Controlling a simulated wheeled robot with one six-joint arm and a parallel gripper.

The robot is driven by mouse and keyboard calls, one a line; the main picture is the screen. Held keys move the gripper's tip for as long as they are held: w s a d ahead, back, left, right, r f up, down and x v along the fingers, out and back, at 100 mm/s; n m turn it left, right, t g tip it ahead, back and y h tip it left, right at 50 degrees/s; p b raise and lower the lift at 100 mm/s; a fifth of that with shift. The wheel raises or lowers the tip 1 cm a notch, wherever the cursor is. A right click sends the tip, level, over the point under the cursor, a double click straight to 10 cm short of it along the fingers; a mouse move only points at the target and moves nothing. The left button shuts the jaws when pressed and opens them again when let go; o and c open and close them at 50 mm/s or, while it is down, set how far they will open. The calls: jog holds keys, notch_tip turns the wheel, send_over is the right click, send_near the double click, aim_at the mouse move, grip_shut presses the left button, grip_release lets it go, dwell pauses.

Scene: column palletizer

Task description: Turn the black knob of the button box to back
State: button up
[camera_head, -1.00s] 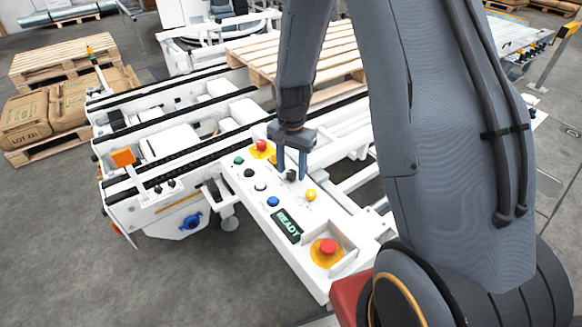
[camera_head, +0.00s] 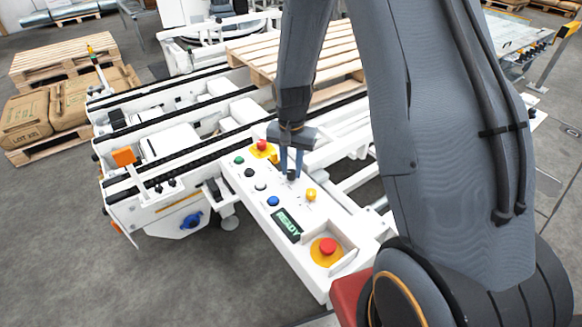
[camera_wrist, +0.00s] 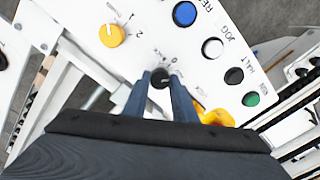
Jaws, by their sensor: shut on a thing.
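The white button box (camera_head: 337,240) stands in the middle of the head view, with several colored buttons on its top. The black knob (camera_head: 291,175) sits near its far right edge; it also shows in the wrist view (camera_wrist: 160,77). My gripper (camera_head: 291,168) points down at the knob, and its blue-grey fingers are shut on it, one on each side. In the wrist view the fingers (camera_wrist: 160,86) reach to the knob and hide part of its printed labels.
A yellow knob (camera_head: 310,195) and a blue button (camera_head: 272,201) are close by. A red emergency button (camera_head: 328,246) is at the near end, and another red button (camera_head: 261,145) at the far end. A conveyor (camera_head: 170,145) lies behind, with a wooden pallet (camera_head: 318,62).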

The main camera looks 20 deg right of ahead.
aim_at(291, 172)
jog(key=n, duration=0.4)
jog(key=shift+n+p, duration=0.3)
jog(key=shift+p, duration=0.1)
jog(key=n, duration=0.3)
jog(key=shift+n, duration=0.3)
jog(key=n+p, duration=0.1)
jog(key=n, duration=0.3)
jog(key=shift+n, duration=2)
jog(key=o, duration=1)
jog(key=shift+o, duration=0.2)
jog(key=shift+r+b, duration=0.75)
jog(key=shift+r, duration=3.2)
